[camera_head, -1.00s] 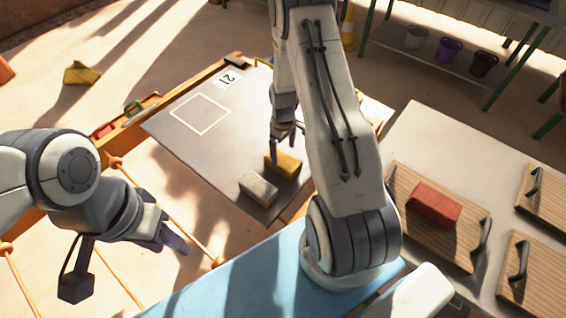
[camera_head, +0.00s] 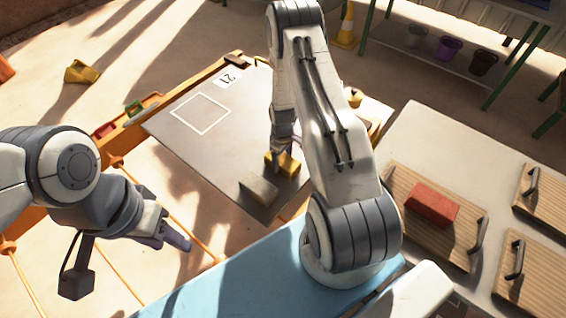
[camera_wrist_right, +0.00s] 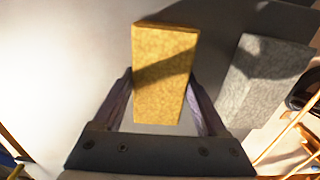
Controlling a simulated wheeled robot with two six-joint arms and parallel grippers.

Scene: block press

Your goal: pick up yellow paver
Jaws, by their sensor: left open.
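The yellow paver (camera_head: 290,166) lies on the dark grey board (camera_head: 225,165), near its front right corner, beside the grey paver (camera_head: 258,189). My right gripper (camera_head: 282,154) is down at the yellow paver and hides part of it in the head view. In the right wrist view, the yellow paver (camera_wrist_right: 163,70) stands between the two fingers of my right gripper (camera_wrist_right: 160,78). The fingertips are close to its sides; I cannot tell whether they press on it. The grey paver (camera_wrist_right: 265,80) is to its right. My left gripper (camera_head: 178,238) is open and empty, away from the pavers.
A red brick (camera_head: 433,204) lies on a wooden board with a handle (camera_head: 480,242) on the right table (camera_head: 440,140). A white square outline (camera_head: 200,113) marks the clear far part of the dark board. A blue surface (camera_head: 220,285) lies in front.

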